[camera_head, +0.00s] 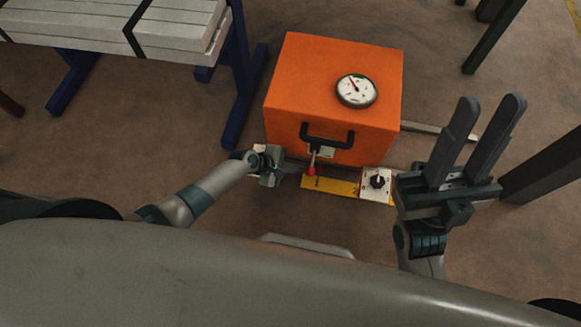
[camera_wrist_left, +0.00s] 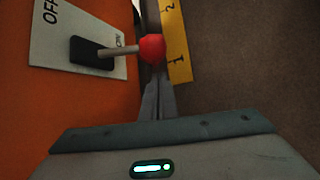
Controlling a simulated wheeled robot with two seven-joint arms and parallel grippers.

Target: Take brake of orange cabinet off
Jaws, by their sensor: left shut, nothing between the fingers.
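The orange cabinet (camera_head: 318,75) stands on the floor in the middle of the head view. On its front, below a black handle (camera_head: 327,137), is a lever with a red knob (camera_head: 311,171). In the left wrist view the red knob (camera_wrist_left: 152,48) and its pale shaft stick out from a white plate (camera_wrist_left: 65,38) marked OFF and ON. My left gripper (camera_head: 301,167) is shut and empty, its fingertips (camera_wrist_left: 158,86) just beside the knob; I cannot tell whether they touch it. My right gripper (camera_head: 490,100) is open and empty, to the right of the cabinet.
A round gauge (camera_head: 356,90) is on the cabinet's top. A yellow numbered strip (camera_head: 335,187) and a black rotary knob on a white panel (camera_head: 377,181) are low at the front. A blue-legged rack (camera_head: 237,85) with pale beams stands left; dark posts (camera_head: 545,165) stand right.

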